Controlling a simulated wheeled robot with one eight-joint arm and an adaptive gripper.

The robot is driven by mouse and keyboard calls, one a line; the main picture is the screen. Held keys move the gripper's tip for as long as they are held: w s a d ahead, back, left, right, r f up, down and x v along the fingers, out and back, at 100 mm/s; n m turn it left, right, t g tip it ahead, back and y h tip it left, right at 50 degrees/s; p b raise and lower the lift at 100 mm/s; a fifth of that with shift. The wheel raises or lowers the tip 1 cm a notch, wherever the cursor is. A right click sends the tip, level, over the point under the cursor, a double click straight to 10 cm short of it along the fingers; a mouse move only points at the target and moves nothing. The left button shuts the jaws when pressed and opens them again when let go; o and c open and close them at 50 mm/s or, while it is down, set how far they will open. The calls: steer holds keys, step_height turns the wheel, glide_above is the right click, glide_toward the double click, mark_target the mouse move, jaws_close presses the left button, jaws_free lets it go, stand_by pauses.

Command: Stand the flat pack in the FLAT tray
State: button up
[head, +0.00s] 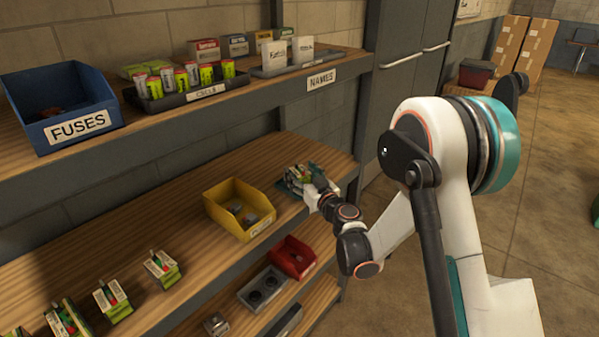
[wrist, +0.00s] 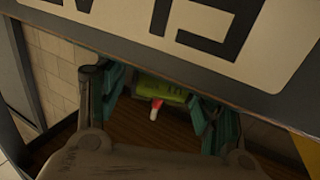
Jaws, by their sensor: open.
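My gripper (head: 300,182) is at the right end of the middle shelf, reaching in from the right. In the wrist view its teal fingers (wrist: 164,103) are apart, with a green pack (wrist: 160,88) with a red and white tip beyond and between them. No label reading FLAT is legible, so I cannot single out the FLAT tray or say which pack is the flat one.
A yellow bin (head: 228,214) stands left of my gripper. Several green and white packs (head: 162,268) stand at the shelf's front left. Above are the FUSES bin (head: 62,112), CELLS tray (head: 190,97) and NAMES sign (head: 321,79). A lettered board (wrist: 190,35) covers the wrist view's top.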

steer(key=v, duration=1)
steer(key=s+d+r+g+h, duration=0.2)
steer(key=s+d+r+g, duration=0.15)
steer(key=s+r, duration=0.7)
steer(key=s+d+f+m+g+h, duration=0.1)
steer(key=s+d, duration=0.3)
steer(key=s, duration=0.4)
steer(key=s+d+f+m+g+h, duration=0.1)
steer(key=s+d+m+g+h, duration=0.1)
steer(key=s+d, duration=0.3)
steer(key=s+d+f+m+g+h, duration=0.1)
steer(key=s+d+m+g+h, duration=0.1)
steer(key=s, duration=0.8)
steer(key=d+m+h, duration=0.1)
steer(key=d+h, duration=0.1)
steer(key=d, duration=0.1)
steer(key=shift+s+b, duration=0.35)
steer(key=shift+s, duration=0.05)
steer(key=shift+r, duration=0.1)
